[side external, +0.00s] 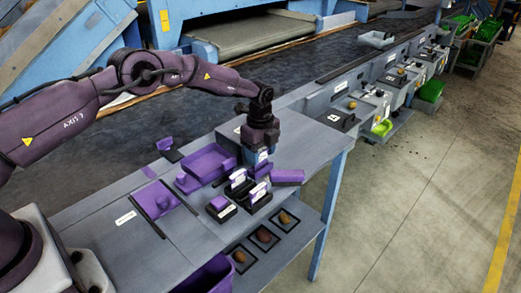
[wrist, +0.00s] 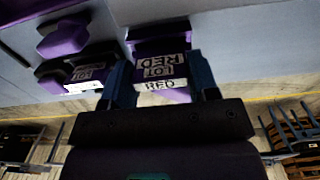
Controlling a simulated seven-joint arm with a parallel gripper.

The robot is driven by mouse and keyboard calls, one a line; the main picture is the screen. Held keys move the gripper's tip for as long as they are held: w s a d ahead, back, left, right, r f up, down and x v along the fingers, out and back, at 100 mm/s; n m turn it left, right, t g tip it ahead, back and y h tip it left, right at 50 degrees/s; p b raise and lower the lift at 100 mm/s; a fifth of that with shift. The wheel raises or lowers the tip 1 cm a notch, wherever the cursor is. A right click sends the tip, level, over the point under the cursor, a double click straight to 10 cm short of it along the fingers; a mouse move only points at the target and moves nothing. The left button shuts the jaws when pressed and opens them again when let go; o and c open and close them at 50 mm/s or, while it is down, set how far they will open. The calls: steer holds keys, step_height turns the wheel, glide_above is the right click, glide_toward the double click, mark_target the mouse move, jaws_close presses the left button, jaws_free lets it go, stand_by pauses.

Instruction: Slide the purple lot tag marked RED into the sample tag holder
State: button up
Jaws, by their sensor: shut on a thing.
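The purple lot tag marked RED (wrist: 160,62) shows in the wrist view with "LOT RED" on its face and a white RED strip at its edge. My gripper (wrist: 160,84) is shut on it, one blue finger on each side. In the side view my gripper (side external: 261,158) points down over a group of purple tags with white labels in black stands (side external: 238,190). The held tag is hard to make out there. I cannot tell whether it still touches a stand, nor which piece is the sample tag holder.
Another lot tag (wrist: 88,73) stands left of the held one in the wrist view. A purple tray (side external: 208,163) lies behind the tags, and a purple block (side external: 287,176) lies to their right. Potatoes (side external: 263,236) sit on the lower shelf. The bench's right end (side external: 315,145) is clear.

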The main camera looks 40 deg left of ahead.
steer(key=shift+f, duration=0.85)
steer(key=o, duration=1.2)
steer(key=shift+c, duration=0.2)
steer(key=shift+r, duration=0.1)
steer(key=shift+r, duration=3.4)
